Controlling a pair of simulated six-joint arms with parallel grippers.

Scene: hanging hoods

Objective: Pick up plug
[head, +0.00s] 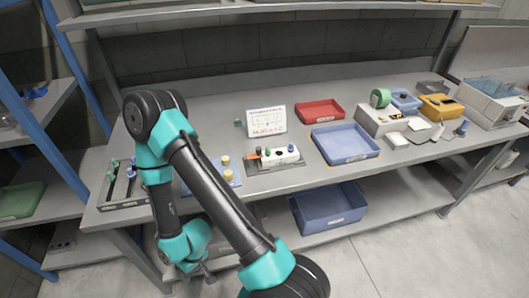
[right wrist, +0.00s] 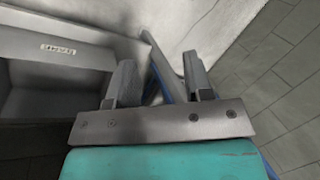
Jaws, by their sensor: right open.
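I cannot tell for sure which item is the plug. A white block (head: 284,156) with small orange, green and blue parts sits on a dark base at the middle of the bench. Two yellow round pieces (head: 229,174) stand on a blue plate (head: 236,183) left of it, partly behind my right arm. My right gripper (right wrist: 160,88) is open and empty in the right wrist view, with a blue post behind the gap between its fingers. In the head view it hangs low by the bench's front edge, small and partly hidden. My left gripper is not in view.
The grey bench (head: 390,163) holds a red tray (head: 319,117), a blue tray (head: 344,156), a paper sheet on a stand (head: 266,121) and green-handled tools (head: 112,170) at left. A blue bin (head: 327,222) is on the shelf below. A labelled grey bin (right wrist: 57,75) is beside my right gripper.

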